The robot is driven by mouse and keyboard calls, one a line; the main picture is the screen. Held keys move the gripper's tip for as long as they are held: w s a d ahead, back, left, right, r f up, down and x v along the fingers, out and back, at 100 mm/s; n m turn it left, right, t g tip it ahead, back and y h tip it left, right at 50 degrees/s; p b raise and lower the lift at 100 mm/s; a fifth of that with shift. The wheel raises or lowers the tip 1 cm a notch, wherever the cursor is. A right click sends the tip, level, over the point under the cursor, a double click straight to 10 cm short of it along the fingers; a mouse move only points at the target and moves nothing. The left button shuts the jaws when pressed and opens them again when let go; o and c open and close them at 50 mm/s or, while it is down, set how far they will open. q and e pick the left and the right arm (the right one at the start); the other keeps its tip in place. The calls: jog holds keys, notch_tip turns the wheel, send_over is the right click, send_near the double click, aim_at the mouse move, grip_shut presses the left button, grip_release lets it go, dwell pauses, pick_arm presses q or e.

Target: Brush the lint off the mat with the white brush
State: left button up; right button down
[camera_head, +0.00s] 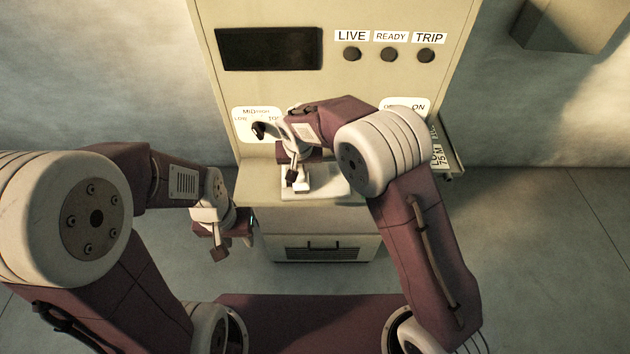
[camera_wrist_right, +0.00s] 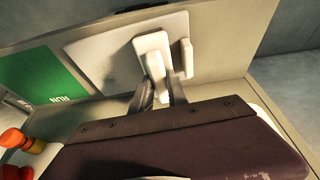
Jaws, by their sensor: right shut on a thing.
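My right gripper (camera_head: 293,178) points down over the shelf of the cabinet. In the right wrist view my right gripper (camera_wrist_right: 163,90) is shut on the stem of the white brush (camera_wrist_right: 152,45). In the head view the white brush (camera_head: 303,180) is partly hidden by the fingers. A pale mat (camera_head: 328,184) lies on the shelf under the brush, and it also shows in the wrist view (camera_wrist_right: 100,60). I cannot tell whether the brush touches it. I cannot make out lint. My left gripper (camera_head: 232,245) is open and empty, left of the shelf's front.
The cabinet (camera_head: 335,15) rises behind the shelf, with a dark display (camera_head: 269,49) and round lamps labelled LIVE, READY and TRIP. A small white block (camera_wrist_right: 186,58) stands beside the brush in the wrist view. Floor on both sides is clear.

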jog(key=shift+w+d, duration=0.1)
jog(key=shift+d, duration=1.45)
jog(key=shift+d, duration=0.1)
jog(key=shift+d+f, duration=0.1)
jog(key=shift+d, duration=1.2)
jog(key=shift+d, duration=0.75)
jog(key=shift+w+d, duration=0.1)
jog(key=shift+d, duration=0.7)
jog(key=shift+d, duration=0.1)
